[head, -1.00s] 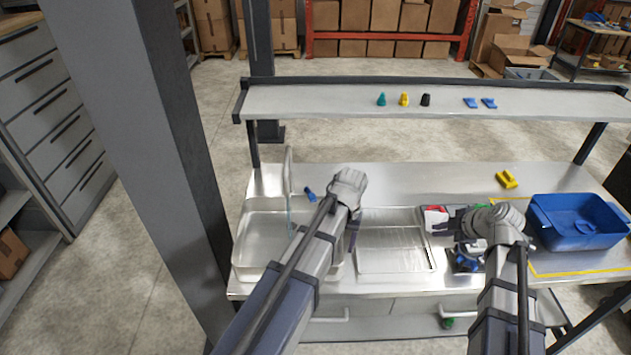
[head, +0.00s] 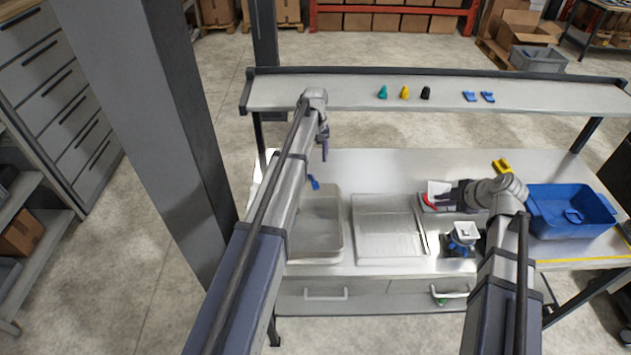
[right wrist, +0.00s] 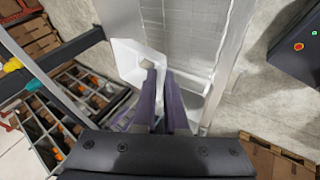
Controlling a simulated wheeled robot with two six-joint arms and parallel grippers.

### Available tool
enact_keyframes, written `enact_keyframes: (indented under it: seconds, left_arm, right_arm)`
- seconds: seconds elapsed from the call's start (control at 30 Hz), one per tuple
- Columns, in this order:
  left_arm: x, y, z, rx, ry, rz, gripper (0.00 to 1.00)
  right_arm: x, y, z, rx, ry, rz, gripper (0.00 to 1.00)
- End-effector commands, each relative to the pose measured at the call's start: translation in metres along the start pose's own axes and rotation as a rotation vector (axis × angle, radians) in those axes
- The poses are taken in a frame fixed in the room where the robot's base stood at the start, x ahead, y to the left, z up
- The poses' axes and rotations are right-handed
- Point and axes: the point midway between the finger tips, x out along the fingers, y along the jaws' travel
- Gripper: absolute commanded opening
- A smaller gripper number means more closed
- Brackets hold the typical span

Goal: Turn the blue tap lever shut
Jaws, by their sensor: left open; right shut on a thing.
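The small blue tap lever (head: 314,183) shows in the head view at the back left of the metal bench, beside the sink basin (head: 318,240). My left arm hides most of the tap, so I cannot tell how far the lever is turned. My left gripper (head: 324,151) is open, above the lever in the picture and apart from it. My right gripper (head: 443,200) is shut on a white piece (head: 439,187) over the bench. In the right wrist view the fingers close on a white, open-shaped piece (right wrist: 125,58).
A wire-bottomed tray (head: 388,253) lies right of the basin. A white-topped blue device (head: 464,232) stands near my right gripper. A shelf (head: 350,95) with small caps spans the back.

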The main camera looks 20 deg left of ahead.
Motion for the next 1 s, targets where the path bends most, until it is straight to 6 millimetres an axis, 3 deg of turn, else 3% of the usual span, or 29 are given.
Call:
enact_keyframes:
  seconds: [0.8, 1.0]
  left_arm:
    - [0.105, 0.0, 0.0, 0.001, 0.0, 0.0, 0.62]
    - [0.117, 0.0, 0.0, 0.001, 0.0, 0.0, 0.62]
  right_arm:
    - [0.083, -0.055, 0.034, 0.0, 0.0, 0.0, 0.0]
    - [0.092, -0.062, 0.038, 0.0, 0.0, 0.0, 0.0]
